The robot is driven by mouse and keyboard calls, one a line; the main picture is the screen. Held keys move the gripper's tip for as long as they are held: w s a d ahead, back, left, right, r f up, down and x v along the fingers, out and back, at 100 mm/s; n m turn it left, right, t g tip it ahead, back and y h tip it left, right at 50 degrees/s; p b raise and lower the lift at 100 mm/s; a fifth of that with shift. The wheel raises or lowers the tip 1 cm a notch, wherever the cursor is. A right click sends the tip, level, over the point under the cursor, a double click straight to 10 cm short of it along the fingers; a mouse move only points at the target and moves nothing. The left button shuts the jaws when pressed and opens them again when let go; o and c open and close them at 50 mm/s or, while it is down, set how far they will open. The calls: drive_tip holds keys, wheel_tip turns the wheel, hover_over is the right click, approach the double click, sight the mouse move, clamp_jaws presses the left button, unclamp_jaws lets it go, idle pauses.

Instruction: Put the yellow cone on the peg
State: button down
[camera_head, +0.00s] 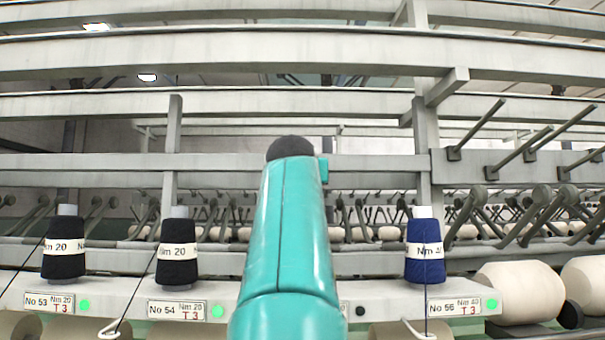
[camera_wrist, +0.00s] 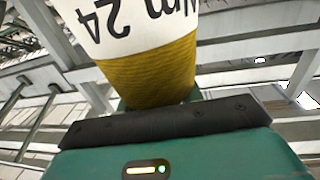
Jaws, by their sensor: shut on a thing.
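The yellow cone (camera_wrist: 150,78) fills the top middle of the wrist view, with a white label reading "Nm 24" upside down. My gripper (camera_wrist: 160,104) is shut on it, and the cone lies close against the dark edge of the gripper body. The fingertips are mostly hidden by the cone. In the head view my teal arm blocks the middle, and neither gripper nor yellow cone shows. Several bare grey pegs (camera_head: 477,129) slant up from the frame at the upper right. I cannot tell which peg the task means.
Two black cones (camera_head: 64,262) (camera_head: 178,266) and a blue cone (camera_head: 425,262) stand on the pale shelf (camera_head: 120,288). Label plates read No 53, No 54 and No 56. My arm hides the shelf between. Cream rolls (camera_head: 520,290) lie at the right. Beams cross above.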

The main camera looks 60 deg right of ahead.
drive_tip(key=shift+s+a+f, duration=0.15)
drive_tip(key=shift+a+f, duration=0.05)
drive_tip(key=shift+d+f, duration=0.1)
drive_tip(key=shift+f, duration=3.75)
drive_tip(key=c, duration=0.9)
unclamp_jaws()
drive_tip(key=shift+o, duration=0.2)
drive_tip(key=shift+f, duration=0.1)
